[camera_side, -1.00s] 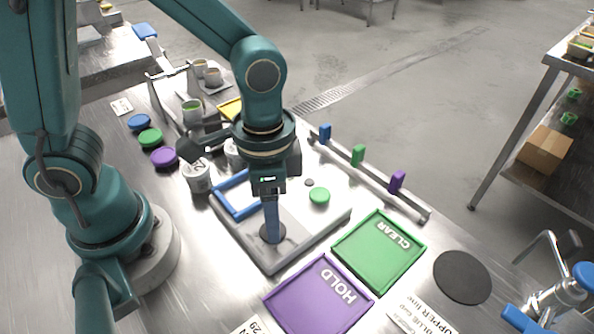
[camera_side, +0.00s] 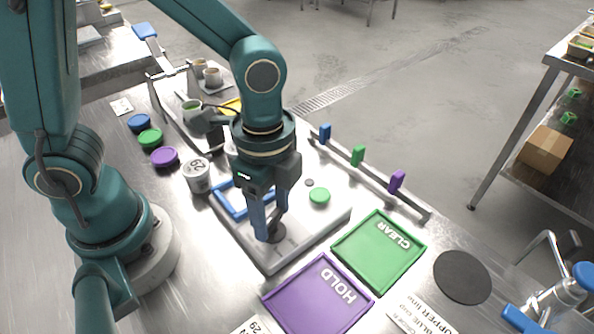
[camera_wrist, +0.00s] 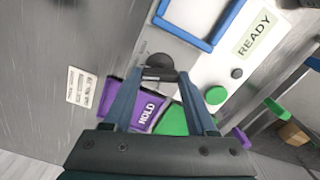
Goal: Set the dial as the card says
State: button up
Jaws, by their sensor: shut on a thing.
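The dial (camera_side: 277,232), a dark round knob, sits at the near corner of a pale grey panel (camera_side: 311,234). It also shows in the wrist view (camera_wrist: 158,61). My gripper (camera_side: 267,231) points down with its blue fingers on either side of the dial, shut on it. In the wrist view my gripper (camera_wrist: 160,76) has one fingertip at each side of the knob. A printed card (camera_side: 424,316) lies at the lower right, cut off by the frame; I read "UPPER line" and "BLUE" on it. Any mark on the dial is too small to read.
The panel carries a blue frame (camera_side: 229,207), a green button (camera_side: 319,195) and a READY label (camera_wrist: 254,45). Purple HOLD (camera_side: 304,322) and green CLEAR (camera_side: 408,260) trays lie in front. A rail with coloured tabs (camera_side: 376,174) runs behind.

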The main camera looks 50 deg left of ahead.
aim_at(272, 218)
dwell(0.4)
jog(key=o, duration=1.4)
jog(key=shift+c, duration=0.2)
jog(key=shift+r, duration=2.65)
jog(key=s+a+r+n+t, duration=0.3)
jog(key=a+r+n+t, duration=0.2)
jog(key=n, duration=0.8)
jog(key=a, duration=0.3)
jog(key=shift+r+n+t, duration=0.2)
jog(key=shift+n+t, duration=0.1)
jog(key=shift+n, duration=0.1)
